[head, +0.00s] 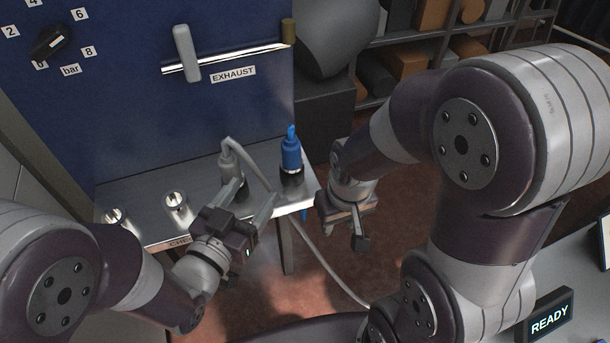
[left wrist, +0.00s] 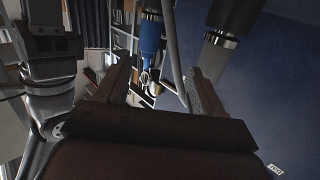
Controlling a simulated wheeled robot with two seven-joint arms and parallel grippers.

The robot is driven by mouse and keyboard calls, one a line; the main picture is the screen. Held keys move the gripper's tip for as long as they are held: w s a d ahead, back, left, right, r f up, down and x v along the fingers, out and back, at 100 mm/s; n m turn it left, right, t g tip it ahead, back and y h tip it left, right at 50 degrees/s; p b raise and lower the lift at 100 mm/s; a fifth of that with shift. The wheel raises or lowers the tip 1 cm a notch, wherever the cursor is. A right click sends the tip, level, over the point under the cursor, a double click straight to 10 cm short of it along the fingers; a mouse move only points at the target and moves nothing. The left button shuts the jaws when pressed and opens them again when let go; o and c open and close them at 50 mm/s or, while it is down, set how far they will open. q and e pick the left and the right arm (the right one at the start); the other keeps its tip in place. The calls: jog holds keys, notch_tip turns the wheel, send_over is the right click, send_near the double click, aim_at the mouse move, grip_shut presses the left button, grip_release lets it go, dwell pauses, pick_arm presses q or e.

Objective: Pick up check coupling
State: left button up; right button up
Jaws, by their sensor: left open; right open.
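A grey coupling (head: 230,160) with a grey hose stands upright on the metal shelf, and a blue coupling (head: 291,152) stands upright in a dark holder to its right. A label beginning "CHE" is on the shelf's front edge, partly hidden by my left arm; which coupling it names I cannot tell. My left gripper (head: 252,193) is open and empty in front of the two couplings. In the left wrist view the blue coupling (left wrist: 151,36) shows beyond the open fingers (left wrist: 158,70). My right gripper (head: 342,220) is open and empty, right of the shelf.
A blue panel (head: 130,110) with a dial and an EXHAUST lever (head: 187,53) rises behind. A hose hangs below the shelf. Storage racks stand at back right, and a READY display (head: 548,318) at lower right.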

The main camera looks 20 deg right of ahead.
aim_at(286, 155)
pick_arm(q)
jog(key=shift+h, duration=0.5)
jog(key=x, duration=0.4)
jog(key=p+x, duration=0.1)
jog(key=x, duration=0.4)
jog(key=s+d+x, duration=0.1)
jog(key=x, duration=0.3)
jog(key=shift+w+d+p, duration=0.2)
jog(key=shift+w+p, duration=0.05)
jog(key=shift+p, duration=0.1)
jog(key=c, duration=1.1)
pick_arm(e)
jog(key=shift+w+d+r, duration=0.2)
jog(key=shift+d+r, duration=0.25)
jog(key=shift+r, duration=0.1)
